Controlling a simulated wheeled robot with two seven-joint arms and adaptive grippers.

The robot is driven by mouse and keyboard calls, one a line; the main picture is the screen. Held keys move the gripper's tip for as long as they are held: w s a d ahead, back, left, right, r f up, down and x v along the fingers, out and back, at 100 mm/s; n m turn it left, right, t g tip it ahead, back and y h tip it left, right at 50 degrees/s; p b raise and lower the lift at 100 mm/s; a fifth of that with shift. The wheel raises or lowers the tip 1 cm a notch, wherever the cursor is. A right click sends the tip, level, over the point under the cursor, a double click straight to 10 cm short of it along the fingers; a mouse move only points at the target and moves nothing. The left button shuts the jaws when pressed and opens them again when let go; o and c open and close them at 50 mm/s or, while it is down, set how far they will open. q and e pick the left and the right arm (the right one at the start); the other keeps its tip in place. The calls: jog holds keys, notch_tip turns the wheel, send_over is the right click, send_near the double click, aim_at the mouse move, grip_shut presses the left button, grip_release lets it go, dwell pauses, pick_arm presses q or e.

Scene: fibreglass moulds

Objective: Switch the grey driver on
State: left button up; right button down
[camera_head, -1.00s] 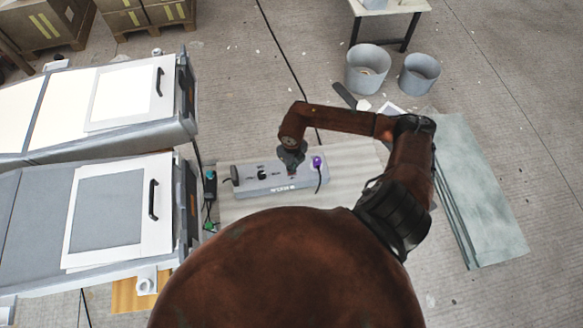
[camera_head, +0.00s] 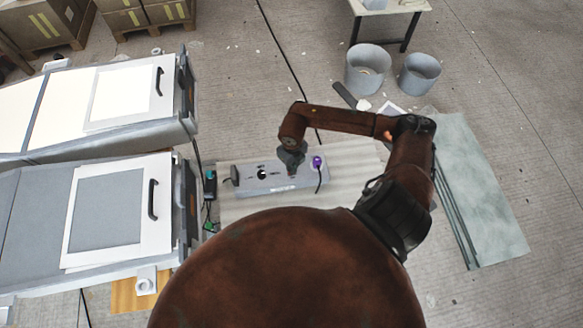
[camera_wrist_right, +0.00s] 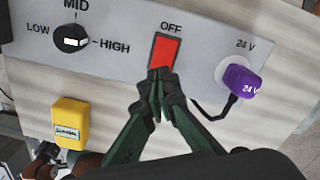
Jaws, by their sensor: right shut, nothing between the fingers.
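The grey driver (camera_head: 256,183) lies on a pale board in the middle of the head view. In the right wrist view its grey panel (camera_wrist_right: 112,30) carries a red rocker switch (camera_wrist_right: 164,51) with the word OFF above it. A black knob (camera_wrist_right: 70,38) is marked LOW, MID and HIGH, and a purple plug (camera_wrist_right: 242,81) sits in the 24 V socket. My right gripper (camera_wrist_right: 160,76) is shut and empty, its fingertips at the lower end of the red switch; whether they touch it I cannot tell. My left gripper is not in view.
A yellow block (camera_wrist_right: 71,122) shows in the wrist view. Two lidded mould units (camera_head: 105,215) stand at the left. Two grey buckets (camera_head: 368,68) are at the back right, and a greenish sheet (camera_head: 480,190) lies at the right. Cables run beside the driver.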

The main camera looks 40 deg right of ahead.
jog(key=shift+f+b, duration=0.65)
jog(key=shift+f, duration=0.3)
dwell(0.3)
jog(key=shift+r, duration=0.2)
jog(key=shift+r+p, duration=2.35)
jog(key=shift+r, duration=1.05)
jog(key=shift+d+f, duration=0.1)
